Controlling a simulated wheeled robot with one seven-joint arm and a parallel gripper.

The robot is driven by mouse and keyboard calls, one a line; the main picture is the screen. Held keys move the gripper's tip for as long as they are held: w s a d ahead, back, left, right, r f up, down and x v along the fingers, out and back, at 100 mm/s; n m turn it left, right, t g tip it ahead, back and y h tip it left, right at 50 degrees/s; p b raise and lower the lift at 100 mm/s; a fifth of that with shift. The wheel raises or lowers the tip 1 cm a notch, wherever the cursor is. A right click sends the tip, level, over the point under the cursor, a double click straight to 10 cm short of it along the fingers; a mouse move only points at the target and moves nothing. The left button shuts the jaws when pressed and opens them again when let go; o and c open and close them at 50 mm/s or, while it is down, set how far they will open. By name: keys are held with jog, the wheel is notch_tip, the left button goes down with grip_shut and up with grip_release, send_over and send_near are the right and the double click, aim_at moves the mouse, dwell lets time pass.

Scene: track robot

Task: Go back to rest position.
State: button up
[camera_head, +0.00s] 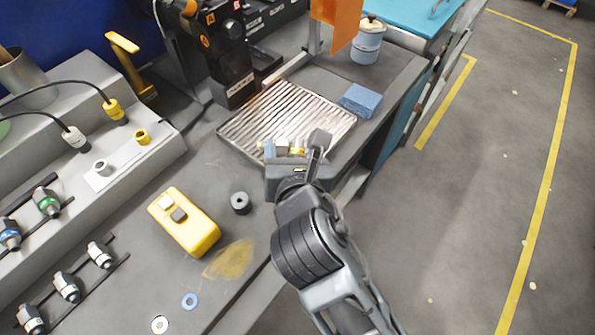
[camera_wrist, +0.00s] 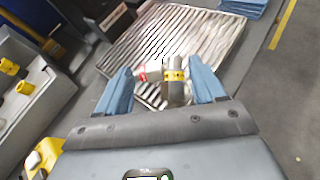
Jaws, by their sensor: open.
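My gripper (camera_head: 294,146) is open over the near edge of a ribbed metal tray (camera_head: 285,110). Its two blue fingers stand apart in the wrist view (camera_wrist: 162,78). A small metal part with a yellow band (camera_wrist: 175,82) shows between the fingers, with gaps on both sides. A pale piece with a red mark (camera_wrist: 146,77) shows beside it. In the head view the fingers partly hide these parts. I cannot tell how far they are below the fingertips.
A blue cloth (camera_head: 361,100) and a lidded can (camera_head: 367,42) stand beyond the tray. An orange panel (camera_head: 335,22) rises near them. A yellow box with buttons (camera_head: 184,222) and a dark ring (camera_head: 240,203) lie left of my arm. Open floor (camera_head: 480,180) is to the right.

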jog(key=v, duration=0.9)
jog(key=shift+r, duration=0.25)
